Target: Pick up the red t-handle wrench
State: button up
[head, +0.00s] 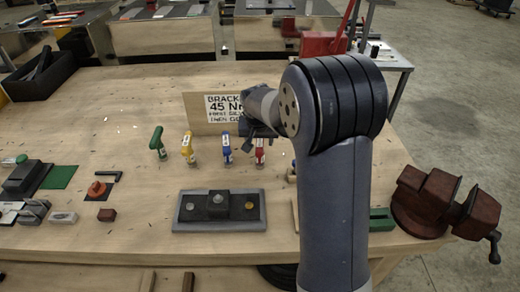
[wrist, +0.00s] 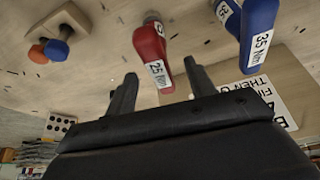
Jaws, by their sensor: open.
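The red t-handle wrench (head: 259,153) stands at the right end of a row of coloured t-handles on the wooden bench. In the wrist view the red wrench (wrist: 151,45) shows a white label reading 25 Nm, and its handle appears between my two fingers. My gripper (wrist: 160,69) is open, with a finger on each side of the handle in the picture; I see no contact. In the head view my gripper (head: 258,131) is partly hidden by my arm, just above the red wrench.
A blue wrench (wrist: 260,30) marked 35 Nm is close beside the red one. Yellow (head: 188,148) and green (head: 157,142) wrenches stand farther left. A sign (head: 225,108) stands behind the row. A dark fixture plate (head: 190,219) lies in front, and a vise (head: 430,200) is at right.

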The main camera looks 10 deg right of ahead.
jog(key=p+x, duration=0.1)
jog(key=x, duration=0.3)
jog(key=shift+f, duration=0.45)
grip_shut()
